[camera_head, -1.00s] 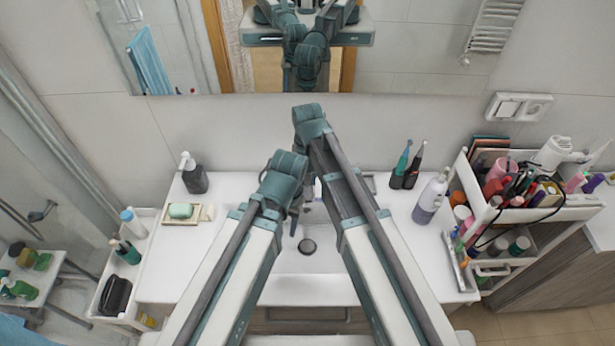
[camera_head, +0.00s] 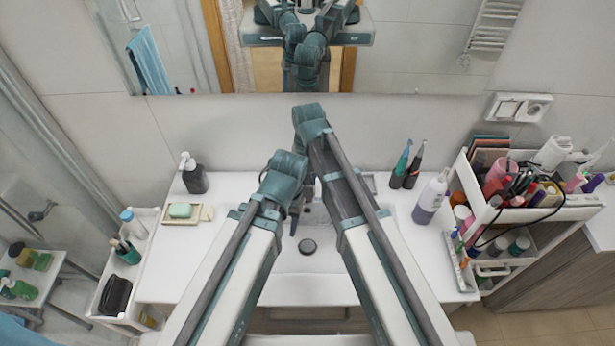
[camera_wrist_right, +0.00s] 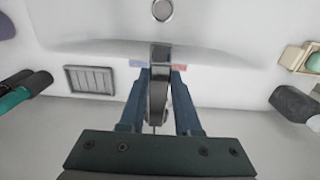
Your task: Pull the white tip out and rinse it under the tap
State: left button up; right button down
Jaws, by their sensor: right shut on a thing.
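My right gripper (camera_wrist_right: 159,72) shows in the right wrist view, its two dark blue fingers on either side of a grey metal part of the tap (camera_wrist_right: 160,55) and shut on it. Blue and red marks show beside the tap. In the head view, my arm links cover most of the tap and the right gripper. My left gripper is not clearly seen. Two electric toothbrushes, one teal (camera_head: 402,160) and one dark (camera_head: 415,165), stand upright at the back right of the counter. I cannot make out the white tip.
The basin drain (camera_head: 307,246) is in front of the tap. A soap pump (camera_head: 193,175) and a green soap on a dish (camera_head: 167,220) are left. The counter's front right is clear.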

jog(key=shift+w+r+g+p, duration=0.5)
jog(key=shift+r, duration=0.05)
jog(key=shift+r+g, duration=0.2)
jog(key=shift+g, duration=0.3)
jog(key=c, duration=0.6)
grip_release()
jog(key=shift+s, duration=0.1)
notch_tip(320, 180, up, 14)
jog(key=w+p, duration=0.2)
jog(key=p, duration=1.1)
jog(key=shift+w+f+p, duration=0.2)
jog(key=shift+w+p, duration=0.1)
jog(key=shift+p, duration=0.05)
